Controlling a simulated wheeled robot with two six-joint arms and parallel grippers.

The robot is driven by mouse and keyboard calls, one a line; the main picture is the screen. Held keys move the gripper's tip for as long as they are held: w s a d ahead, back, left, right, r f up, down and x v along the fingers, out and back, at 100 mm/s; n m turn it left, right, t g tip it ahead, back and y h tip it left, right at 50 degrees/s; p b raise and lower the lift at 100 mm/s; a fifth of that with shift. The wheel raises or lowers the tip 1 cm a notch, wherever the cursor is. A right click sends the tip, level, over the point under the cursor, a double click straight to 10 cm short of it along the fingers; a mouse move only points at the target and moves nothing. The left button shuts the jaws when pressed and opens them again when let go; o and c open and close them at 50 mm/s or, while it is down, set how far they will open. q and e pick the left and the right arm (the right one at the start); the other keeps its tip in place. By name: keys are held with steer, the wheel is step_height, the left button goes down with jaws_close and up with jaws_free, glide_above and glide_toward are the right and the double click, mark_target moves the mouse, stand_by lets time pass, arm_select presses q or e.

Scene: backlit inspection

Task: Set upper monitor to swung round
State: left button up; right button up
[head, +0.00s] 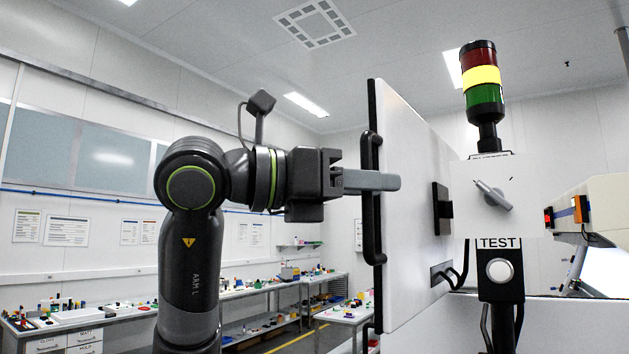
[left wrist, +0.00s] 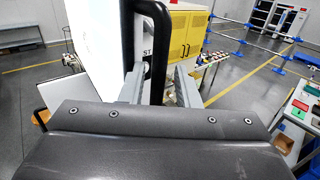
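A large flat white panel (head: 420,190), which I take to be the upper monitor, stands upright and nearly edge-on in the head view. A black mount and cables show on its right face; its screen cannot be made out. A black bar handle (head: 374,240) runs down its near edge. My left gripper (head: 393,182) reaches across the handle from the left. In the left wrist view the handle (left wrist: 160,35) passes between the two spread fingers of my left gripper (left wrist: 160,84), with gaps showing beside it. My right gripper is out of view.
A red, yellow and green signal tower (head: 482,85) stands right of the panel. Below it are a knob (head: 493,197) and a TEST button (head: 499,271). Benches with small parts (head: 75,325) line the back left. A yellow cabinet (left wrist: 190,32) shows in the left wrist view.

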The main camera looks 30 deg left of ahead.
arm_select(q)
steer(key=shift+a+f, duration=0.1)
steer(key=shift+s+a, duration=0.1)
steer(key=shift+a, duration=0.05)
steer(key=b+v, duration=0.6)
steer(key=v, duration=1.1)
